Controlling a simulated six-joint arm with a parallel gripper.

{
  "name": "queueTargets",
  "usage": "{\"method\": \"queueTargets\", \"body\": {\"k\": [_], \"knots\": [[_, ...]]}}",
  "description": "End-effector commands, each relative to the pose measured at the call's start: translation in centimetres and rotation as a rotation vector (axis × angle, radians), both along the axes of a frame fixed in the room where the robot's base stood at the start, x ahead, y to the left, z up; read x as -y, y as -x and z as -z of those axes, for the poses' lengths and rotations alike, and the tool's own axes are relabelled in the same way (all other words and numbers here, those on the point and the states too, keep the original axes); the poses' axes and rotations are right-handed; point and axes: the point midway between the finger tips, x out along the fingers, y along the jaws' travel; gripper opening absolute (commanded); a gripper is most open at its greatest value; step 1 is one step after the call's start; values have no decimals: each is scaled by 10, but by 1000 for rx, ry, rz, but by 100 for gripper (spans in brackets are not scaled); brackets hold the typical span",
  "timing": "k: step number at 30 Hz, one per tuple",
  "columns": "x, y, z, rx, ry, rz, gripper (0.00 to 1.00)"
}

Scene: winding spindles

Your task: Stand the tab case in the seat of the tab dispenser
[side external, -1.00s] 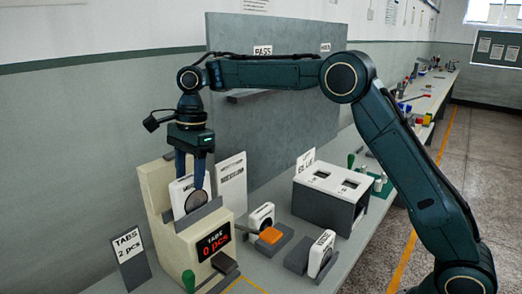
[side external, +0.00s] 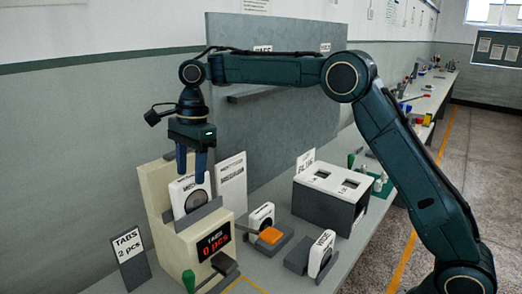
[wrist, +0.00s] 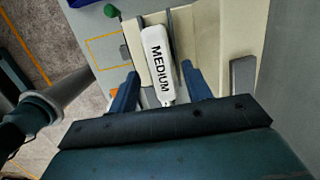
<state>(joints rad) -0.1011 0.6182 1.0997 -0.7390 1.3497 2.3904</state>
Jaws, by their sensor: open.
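The tab case (side external: 186,198), white with a dark round disc and marked MEDIUM, stands upright in the seat of the tab dispenser (side external: 158,190), a cream machine with a red "0 pcs" display. A grey lip covers its lower front. In the wrist view the case (wrist: 157,62) shows its labelled edge between the fingers. My gripper (side external: 191,178) is open, pointing down just above the case in the side view. Its blue fingers (wrist: 160,82) are apart, one on each side of the case, with gaps visible. How deep the case sits is hidden by the lip.
A sign reading TABS 2 pcs (side external: 130,257) stands left of the dispenser. A white card (side external: 232,184) stands behind it. Two more white cases (side external: 261,217) (side external: 321,252) stand in grey holders to the right, near a white-topped box (side external: 330,195). A grey panel (side external: 280,100) rises behind.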

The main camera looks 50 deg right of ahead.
Motion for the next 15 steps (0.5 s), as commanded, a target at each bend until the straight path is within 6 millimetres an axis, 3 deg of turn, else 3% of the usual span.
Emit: {"method": "queueTargets", "body": {"k": [8,15], "knots": [[7,23,-26,56,-13,-115,49],[20,67,-58,154,-14,-316,49]]}}
